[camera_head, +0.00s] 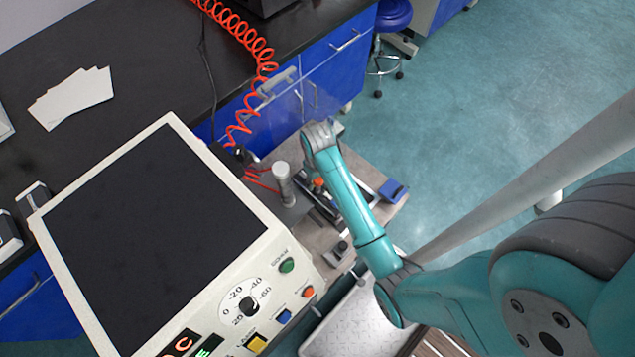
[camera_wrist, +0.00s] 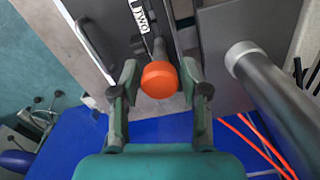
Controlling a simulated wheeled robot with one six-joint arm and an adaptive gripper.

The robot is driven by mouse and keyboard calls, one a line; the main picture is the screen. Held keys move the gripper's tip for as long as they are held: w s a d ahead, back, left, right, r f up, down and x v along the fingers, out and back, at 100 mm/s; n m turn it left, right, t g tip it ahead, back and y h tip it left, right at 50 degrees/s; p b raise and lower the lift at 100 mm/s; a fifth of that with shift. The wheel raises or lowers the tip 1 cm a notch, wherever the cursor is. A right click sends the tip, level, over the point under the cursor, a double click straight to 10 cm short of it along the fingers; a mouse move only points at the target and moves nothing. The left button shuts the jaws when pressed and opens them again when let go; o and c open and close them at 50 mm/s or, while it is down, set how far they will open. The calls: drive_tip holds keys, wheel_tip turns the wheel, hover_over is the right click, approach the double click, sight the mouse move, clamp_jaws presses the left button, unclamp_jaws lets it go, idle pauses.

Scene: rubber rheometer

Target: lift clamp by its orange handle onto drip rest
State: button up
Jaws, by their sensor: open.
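The clamp's round orange handle (camera_wrist: 160,79) shows end-on in the wrist view, on a dark grey stem that runs away from me. It also shows in the head view as a small orange spot (camera_head: 319,183) left of my forearm. My gripper (camera_wrist: 158,66) is open, with one finger on each side of the handle. Gaps show on both sides; I cannot tell if either finger touches. In the head view my gripper's fingers cannot be made out. The clamp's body is mostly hidden behind the handle. I cannot tell which part is the drip rest.
A grey cylindrical post (camera_wrist: 265,80) stands close to the right of my gripper. Red coiled tubing (camera_head: 243,100) hangs nearby. A large monitor console (camera_head: 150,240) stands left of the work table. Open floor lies at the right.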

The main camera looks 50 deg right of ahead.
sight(318, 187)
drive_tip(key=shift+f, duration=2.9)
clamp_jaws()
